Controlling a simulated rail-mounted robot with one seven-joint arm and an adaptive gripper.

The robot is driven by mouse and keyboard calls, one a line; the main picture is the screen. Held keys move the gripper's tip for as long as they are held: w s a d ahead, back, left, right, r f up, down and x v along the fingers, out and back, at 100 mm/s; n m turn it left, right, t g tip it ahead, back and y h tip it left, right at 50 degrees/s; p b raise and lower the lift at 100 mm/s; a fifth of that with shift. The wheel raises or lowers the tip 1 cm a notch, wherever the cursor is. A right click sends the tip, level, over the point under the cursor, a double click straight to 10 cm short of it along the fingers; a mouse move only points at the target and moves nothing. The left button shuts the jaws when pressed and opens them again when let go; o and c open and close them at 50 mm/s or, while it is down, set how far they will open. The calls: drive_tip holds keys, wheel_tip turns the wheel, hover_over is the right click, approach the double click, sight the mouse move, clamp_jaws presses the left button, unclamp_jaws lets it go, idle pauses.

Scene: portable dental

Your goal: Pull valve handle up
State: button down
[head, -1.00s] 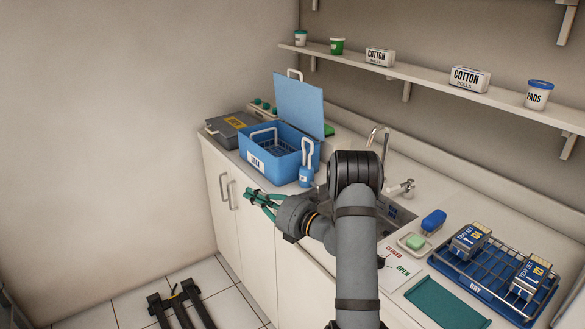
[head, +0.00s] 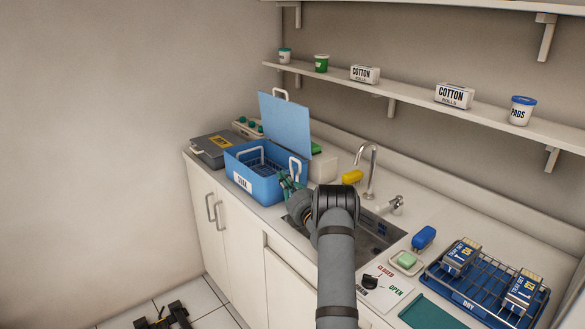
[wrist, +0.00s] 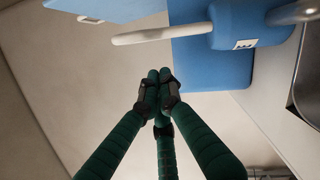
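A small black valve handle (head: 371,280) sits on the white panel (head: 392,289) marked CLOSED in red, OPEN in green and DRAIN, at the counter's front right of the sink. My arm rises beside it on the left. My gripper (head: 289,182) is away from it, over the counter between the blue SOAK box and the sink. The valve handle is not seen in the wrist view.
The blue SOAK box (head: 252,187) with raised lid stands left of my gripper; a white loop handle (head: 296,167) is close behind it. The sink (head: 376,238), faucet (head: 371,170), soap dish (head: 405,264) and DRY rack (head: 470,299) lie to the right.

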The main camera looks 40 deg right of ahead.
sight(292, 171)
drive_tip(key=shift+s+d+r+p, duration=0.2)
drive_tip(key=shift+d+r, duration=0.3)
drive_tip(key=shift+d, duration=0.3)
drive_tip(key=shift+s+d+r+p, duration=0.15)
drive_tip(key=shift+d+r, duration=0.3)
drive_tip(key=shift+d, duration=0.3)
